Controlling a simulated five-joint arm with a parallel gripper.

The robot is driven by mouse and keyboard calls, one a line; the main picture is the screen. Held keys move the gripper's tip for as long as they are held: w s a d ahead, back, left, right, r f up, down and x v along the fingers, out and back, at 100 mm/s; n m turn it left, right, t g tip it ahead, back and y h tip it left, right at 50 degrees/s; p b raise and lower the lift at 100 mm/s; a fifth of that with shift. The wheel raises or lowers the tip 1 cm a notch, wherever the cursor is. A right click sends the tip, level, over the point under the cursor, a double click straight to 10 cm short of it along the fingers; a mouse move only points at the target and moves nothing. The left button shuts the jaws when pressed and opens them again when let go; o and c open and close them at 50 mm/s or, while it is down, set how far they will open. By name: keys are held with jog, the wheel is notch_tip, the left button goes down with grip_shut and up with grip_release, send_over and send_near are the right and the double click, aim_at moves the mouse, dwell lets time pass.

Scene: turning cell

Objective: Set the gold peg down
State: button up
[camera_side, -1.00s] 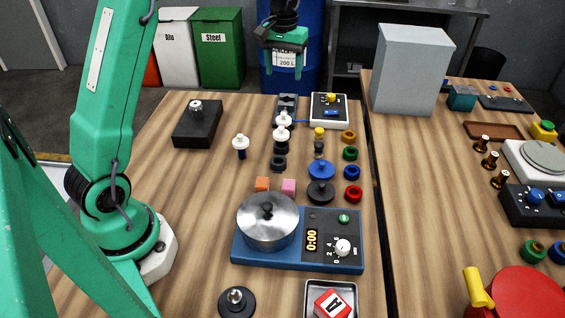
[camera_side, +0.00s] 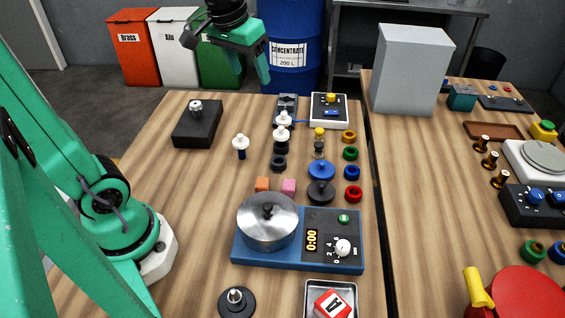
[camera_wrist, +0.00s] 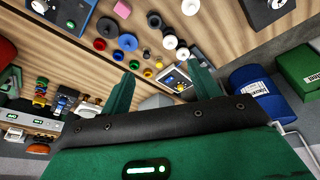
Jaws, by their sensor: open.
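My gripper (camera_side: 251,72) is high at the back of the left table, in front of the blue drum. Its fingers are apart with nothing between them, and in the wrist view the gripper (camera_wrist: 162,70) is also empty. A small yellow-gold piece (camera_side: 319,134) stands upright among the row of pieces on the left table, well below and right of my gripper; it looks like the gold peg, though I cannot be sure. Nothing touches it. I cannot pick it out with certainty in the wrist view.
A blue hotplate (camera_side: 350,222) with a metal pot (camera_side: 268,222) stands at the front. A white box with a yellow knob (camera_side: 331,97) is at the back. Rings (camera_side: 350,153), white-topped pegs (camera_side: 240,142) and pink and orange blocks lie between. The table's left side is mostly clear.

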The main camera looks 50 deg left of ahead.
jog(key=s+d+f+m+t, duration=0.2)
jog(key=s+d+f, duration=0.1)
jog(key=s, duration=0.8)
jog(key=shift+s+f, duration=0.15)
jog(key=shift+s, duration=0.05)
jog(key=shift+d, duration=0.1)
dwell(0.7)
